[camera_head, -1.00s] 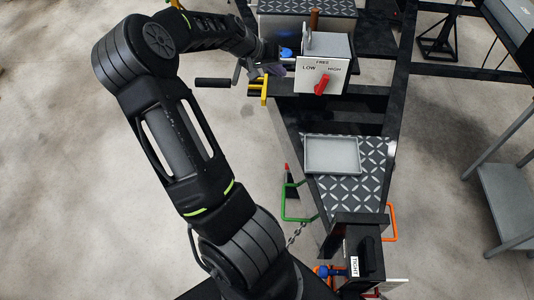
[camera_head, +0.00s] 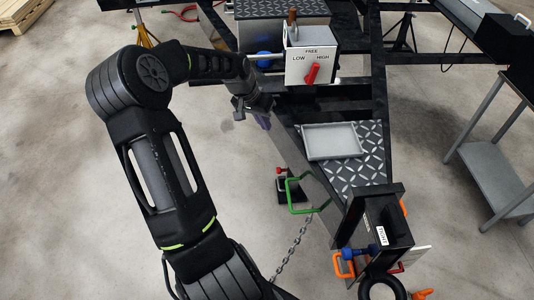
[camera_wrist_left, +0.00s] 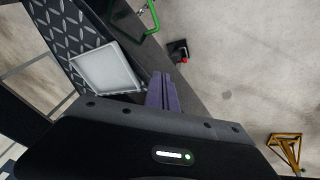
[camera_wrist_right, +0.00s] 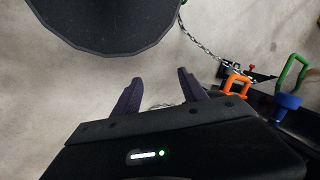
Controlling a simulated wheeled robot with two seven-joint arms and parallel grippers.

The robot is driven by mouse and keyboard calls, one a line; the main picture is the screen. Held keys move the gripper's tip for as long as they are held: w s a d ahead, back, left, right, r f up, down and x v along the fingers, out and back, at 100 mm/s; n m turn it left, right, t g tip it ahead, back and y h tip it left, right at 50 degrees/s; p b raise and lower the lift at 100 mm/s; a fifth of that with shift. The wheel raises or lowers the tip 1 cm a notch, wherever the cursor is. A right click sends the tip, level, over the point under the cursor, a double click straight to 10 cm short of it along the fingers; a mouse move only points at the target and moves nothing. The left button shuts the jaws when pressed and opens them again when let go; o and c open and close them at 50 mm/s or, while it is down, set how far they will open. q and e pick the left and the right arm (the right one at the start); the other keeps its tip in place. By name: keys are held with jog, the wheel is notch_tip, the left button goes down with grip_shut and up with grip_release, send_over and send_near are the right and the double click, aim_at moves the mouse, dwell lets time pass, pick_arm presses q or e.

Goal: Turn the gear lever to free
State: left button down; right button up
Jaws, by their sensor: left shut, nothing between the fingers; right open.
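The gear lever (camera_head: 312,73) is a red handle on the front of a pale box (camera_head: 297,70) marked LOW, FREE and HIGH. It tilts up and to the right, towards HIGH. My left gripper (camera_head: 262,122) is below and left of the box, apart from the lever. Its purple fingers are shut and empty, and they also show in the left wrist view (camera_wrist_left: 161,92). The lever does not show in the left wrist view. My right gripper (camera_wrist_right: 155,92) is open and empty in the right wrist view. I cannot make it out in the head view.
A grey tray (camera_head: 332,142) sits on the patterned trailer plate (camera_head: 355,175) below the box. A green handle (camera_head: 308,197) sticks out left of the frame. A black unit with a TIGHT label (camera_head: 382,236) stands at the front. A grey side table (camera_head: 492,180) is at right.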

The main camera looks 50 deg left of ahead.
pick_arm(q)
notch_tip(320, 180, down, 8)
jog(key=d+m+g+y+b, duration=0.2)
jog(key=m+y+b, duration=0.1)
jog(key=b, duration=0.4)
jog(key=shift+w+d+m+g+b, duration=0.2)
jog(key=shift+d+m+g+b, duration=0.2)
jog(key=shift+m, duration=0.2)
jog(key=shift+r, duration=0.2)
